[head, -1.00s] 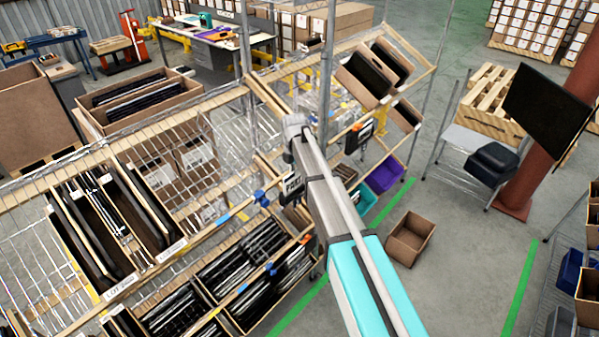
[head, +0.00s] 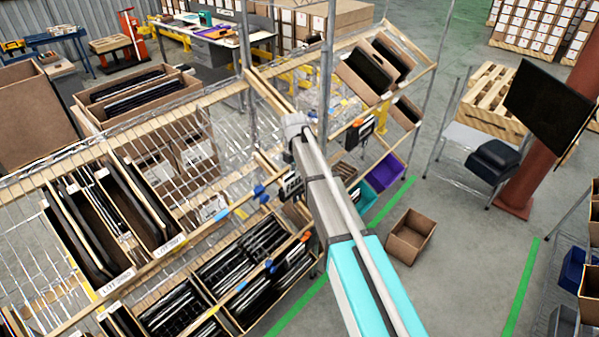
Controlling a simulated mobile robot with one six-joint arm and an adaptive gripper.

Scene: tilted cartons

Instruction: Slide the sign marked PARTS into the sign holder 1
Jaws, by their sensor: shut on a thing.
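A small dark sign with white letters (head: 292,185), partly covered by my arm, hangs at the arm's far end; only its first letters show, and they fit PARTS. My gripper (head: 296,165) is mostly hidden behind my arm and is shut on this sign. Blue clip-like holders sit on the shelf rails, one (head: 260,192) just left of the sign and one (head: 270,266) lower down. The sign looks apart from the near blue holder, but the depth between them is unclear. I cannot tell which holder is number 1.
The wire rack with wooden rails (head: 150,270) holds tilted cartons of black items. Another dark sign (head: 360,135) hangs by an orange clip at the right. An open carton (head: 410,237) stands on the floor, with clear floor around it.

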